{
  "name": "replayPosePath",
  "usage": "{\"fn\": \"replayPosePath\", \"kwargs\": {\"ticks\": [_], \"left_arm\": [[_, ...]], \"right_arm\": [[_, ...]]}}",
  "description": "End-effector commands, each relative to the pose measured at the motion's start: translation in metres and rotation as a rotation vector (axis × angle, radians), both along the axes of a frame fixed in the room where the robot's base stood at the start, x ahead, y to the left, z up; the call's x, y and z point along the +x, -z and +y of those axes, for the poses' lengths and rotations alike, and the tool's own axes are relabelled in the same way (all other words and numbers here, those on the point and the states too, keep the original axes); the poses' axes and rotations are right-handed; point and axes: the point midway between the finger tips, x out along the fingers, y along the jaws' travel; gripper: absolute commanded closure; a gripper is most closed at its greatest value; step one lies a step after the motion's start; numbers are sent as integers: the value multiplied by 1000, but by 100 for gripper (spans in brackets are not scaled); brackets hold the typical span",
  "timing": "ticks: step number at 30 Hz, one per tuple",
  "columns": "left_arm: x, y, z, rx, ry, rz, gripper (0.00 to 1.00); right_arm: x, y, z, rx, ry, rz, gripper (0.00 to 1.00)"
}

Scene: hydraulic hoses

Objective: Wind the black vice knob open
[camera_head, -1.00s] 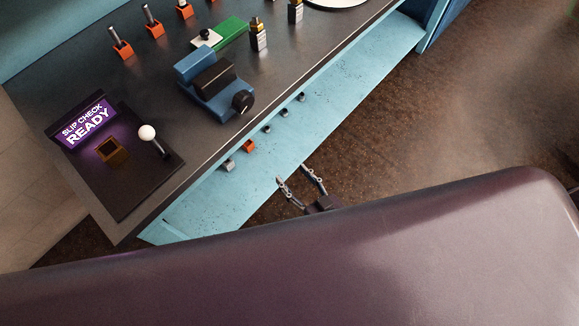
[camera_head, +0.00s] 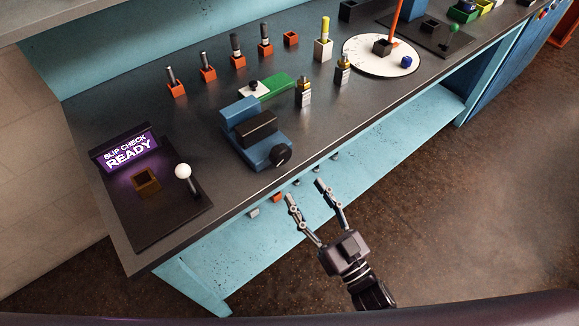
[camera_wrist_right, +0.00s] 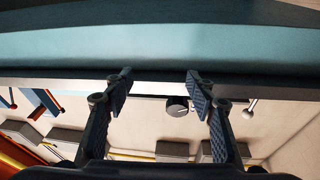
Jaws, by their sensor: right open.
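The blue vice (camera_head: 255,135) stands on the dark bench top near its front edge. Its round black knob (camera_head: 280,155) faces the front edge. My right gripper (camera_head: 306,188) is open and empty in front of the bench, below and to the right of the knob and apart from it. In the right wrist view, the fingers of my right gripper (camera_wrist_right: 158,82) are spread below the bench edge. A dark round knob-like part (camera_wrist_right: 177,106) shows between them; I cannot tell whether it is the vice knob. My left gripper is not in view.
Orange holders (camera_head: 208,73) line the back. A white disc (camera_head: 381,55) is at the right. The bench's front edge (camera_head: 330,152) overhangs a light blue lower shelf (camera_head: 410,120).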

Motion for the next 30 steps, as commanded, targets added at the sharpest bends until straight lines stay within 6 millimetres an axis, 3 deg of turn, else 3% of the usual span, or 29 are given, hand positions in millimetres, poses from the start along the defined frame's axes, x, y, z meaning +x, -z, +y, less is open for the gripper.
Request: {"fn": "replayPosePath", "kwargs": {"ticks": [1, 3, 7, 21, 30], "left_arm": [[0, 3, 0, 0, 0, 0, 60], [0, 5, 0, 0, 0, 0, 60], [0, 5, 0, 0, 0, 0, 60], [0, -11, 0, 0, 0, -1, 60], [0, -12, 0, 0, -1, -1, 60]], "right_arm": [[-4, -26, 4, 10, -24, -64, 49], [-11, -54, 9, 16, -57, -130, 49], [-18, -82, 16, 19, -93, -193, 49], [29, -110, 51, 20, -96, -198, 49], [38, -112, 58, 18, -95, -195, 49]]}}
